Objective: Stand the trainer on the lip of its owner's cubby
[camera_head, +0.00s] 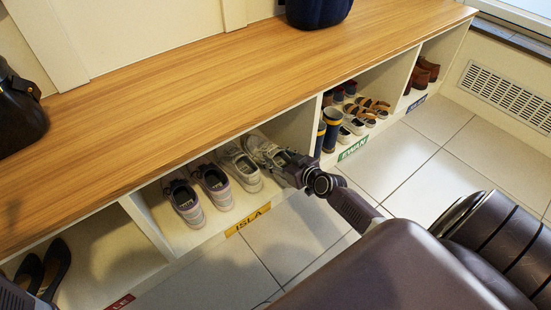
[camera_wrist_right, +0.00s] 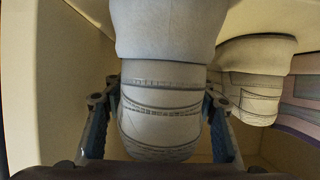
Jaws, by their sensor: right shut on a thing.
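A pale grey trainer (camera_head: 262,149) is at the right side of the cubby with the yellow ISLA label (camera_head: 247,220). My right gripper (camera_head: 297,168) is shut on it, one finger on each side of its heel end. In the right wrist view the trainer (camera_wrist_right: 160,115) fills the space between the fingers (camera_wrist_right: 160,130). A similar pale trainer (camera_head: 240,166) stands just left of it, and shows in the wrist view (camera_wrist_right: 250,85). I cannot tell whether the held trainer touches the cubby's floor or lip. My left gripper's fingers are not visible.
Grey-purple shoes (camera_head: 198,193) fill the left of the ISLA cubby. The green EWAN cubby (camera_head: 353,147) to the right holds boots, sandals and shoes. Dark shoes (camera_head: 45,268) stand in the red-labelled cubby (camera_head: 120,302). The wooden bench top (camera_head: 200,90) overhangs the cubbies.

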